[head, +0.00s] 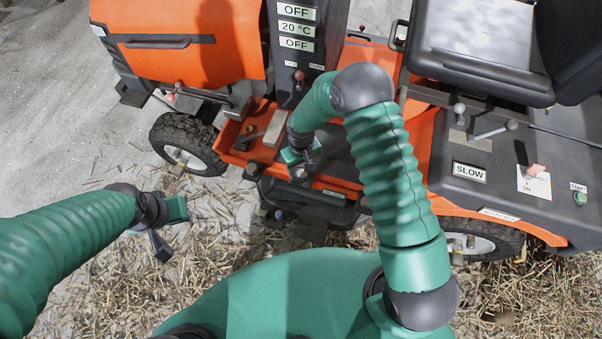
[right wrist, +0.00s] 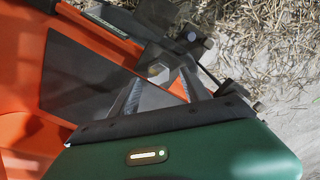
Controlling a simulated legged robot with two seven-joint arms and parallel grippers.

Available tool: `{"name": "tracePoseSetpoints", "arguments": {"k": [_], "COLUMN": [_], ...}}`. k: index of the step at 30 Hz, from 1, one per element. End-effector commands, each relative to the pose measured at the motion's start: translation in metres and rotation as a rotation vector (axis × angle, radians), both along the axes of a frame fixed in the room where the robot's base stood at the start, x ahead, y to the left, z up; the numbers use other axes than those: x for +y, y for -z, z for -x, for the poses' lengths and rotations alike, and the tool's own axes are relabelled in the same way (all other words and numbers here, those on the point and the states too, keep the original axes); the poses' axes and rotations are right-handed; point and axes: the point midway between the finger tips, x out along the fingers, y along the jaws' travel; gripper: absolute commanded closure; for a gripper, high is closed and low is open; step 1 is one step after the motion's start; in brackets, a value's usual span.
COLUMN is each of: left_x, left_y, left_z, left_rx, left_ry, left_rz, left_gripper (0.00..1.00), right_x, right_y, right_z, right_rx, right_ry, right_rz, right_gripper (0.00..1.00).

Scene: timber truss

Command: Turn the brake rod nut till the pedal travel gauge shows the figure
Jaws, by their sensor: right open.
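In the right wrist view a grey hex nut (right wrist: 158,72), which looks like the brake rod nut, lies between the tips of my right gripper (right wrist: 160,82). Its fingers stand apart; contact with the nut cannot be told. In the head view my right gripper (head: 300,168) is low at the orange machine's footwell, and its fingers and the nut are hard to make out. My left gripper (head: 162,228) is off to the left over the straw, away from the machine, its finger gap unclear. A pedal travel gauge is not identifiable; the console displays (head: 297,28) read OFF, 20 °C and OFF.
Beige and grey pedals (head: 275,128) stand in the footwell just left of my right gripper. A front wheel (head: 187,145) is left of it. The seat (head: 480,50) and a side panel with a SLOW display (head: 469,172) are at right. Straw-covered floor (head: 110,270) is open at lower left.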

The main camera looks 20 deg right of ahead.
Motion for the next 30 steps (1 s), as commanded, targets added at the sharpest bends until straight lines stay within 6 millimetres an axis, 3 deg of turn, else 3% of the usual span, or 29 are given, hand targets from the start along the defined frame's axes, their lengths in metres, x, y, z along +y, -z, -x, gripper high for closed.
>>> {"name": "tracePoseSetpoints", "arguments": {"k": [1, 6, 15, 27, 30], "left_x": [0.0, 0.0, 0.0, 0.0, 0.0], "left_y": [0.006, 0.01, 0.01, 0.01, 0.01], "left_z": [0.0, 0.0, 0.0, 0.0, 0.0], "left_rx": [0.0, 0.0, 0.0, 0.0, 0.0], "left_ry": [0.0, 0.0, 0.0, 0.0, 0.0], "left_rz": [0.0, 0.0, 0.0, 0.0, 0.0], "left_gripper": [0.64, 0.64, 0.64, 0.64, 0.64], "right_x": [0.0, 0.0, 0.0, 0.0, 0.0], "right_y": [0.013, 0.031, 0.032, 0.032, 0.032], "right_z": [0.001, 0.0, 0.0, 0.0, 0.0], "right_rx": [0.003, 0.0, 0.0, 0.0, 0.0], "right_ry": [-0.001, -0.001, -0.001, -0.001, -0.001], "right_rz": [0.001, 0.0, 0.0, 0.0, 0.0], "right_gripper": [0.45, 0.45, 0.46, 0.99, 1.0]}}
